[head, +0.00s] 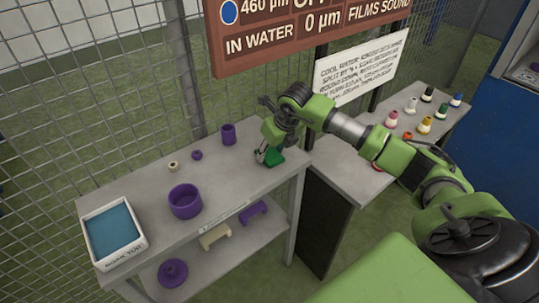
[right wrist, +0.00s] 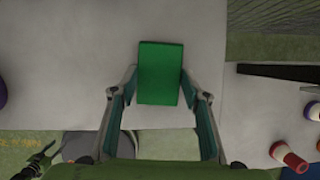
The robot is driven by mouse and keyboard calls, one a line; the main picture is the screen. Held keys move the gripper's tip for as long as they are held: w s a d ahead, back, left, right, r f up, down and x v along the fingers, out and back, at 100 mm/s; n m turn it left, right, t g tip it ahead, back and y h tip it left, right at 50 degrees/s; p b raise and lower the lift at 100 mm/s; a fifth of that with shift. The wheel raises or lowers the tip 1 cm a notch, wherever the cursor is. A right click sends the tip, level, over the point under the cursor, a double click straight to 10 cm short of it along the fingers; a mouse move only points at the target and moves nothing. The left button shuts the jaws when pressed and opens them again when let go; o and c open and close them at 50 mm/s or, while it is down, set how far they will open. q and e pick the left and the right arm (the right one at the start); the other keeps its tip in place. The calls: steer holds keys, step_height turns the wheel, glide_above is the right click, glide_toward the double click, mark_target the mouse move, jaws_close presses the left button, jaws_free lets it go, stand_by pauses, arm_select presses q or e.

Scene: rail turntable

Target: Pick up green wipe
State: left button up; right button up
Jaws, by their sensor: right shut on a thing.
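The green wipe (head: 273,157) is a small green block at the right end of the grey bench's top. In the right wrist view the wipe (right wrist: 160,73) lies between the two finger pads, over the pale bench top. My right gripper (head: 267,155) points down at that end of the bench and is shut on the wipe. The fingers hide part of the wipe in the head view. I cannot tell whether the wipe still touches the bench. My left gripper does not show.
The grey bench (head: 143,184) holds a white tray (head: 92,258) with a blue pad, a purple bowl (head: 185,202), a purple cup (head: 228,134) and small rings. Purple and cream parts lie on its lower shelf. Several coloured bottles (head: 424,125) stand on the right table. A wire fence stands behind.

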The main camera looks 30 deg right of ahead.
mark_target(272, 155)
steer(key=shift+r+p, duration=0.3)
steer(key=shift+r, duration=0.15)
step_height(272, 155, up, 2)
steer(key=shift+r+p, duration=0.2)
steer(key=shift+p, duration=0.55)
steer(key=s+d+r+b, duration=0.1)
steer(key=s+d+r, duration=0.1)
steer(key=s+r, duration=0.3)
steer(key=s+d+r+b, duration=0.1)
steer(key=s+d+r, duration=0.2)
steer(key=s, duration=0.4)
steer(key=shift+s+d+r, duration=0.35)
steer(key=shift+s+r, duration=0.05)
steer(key=shift+r, duration=0.45)
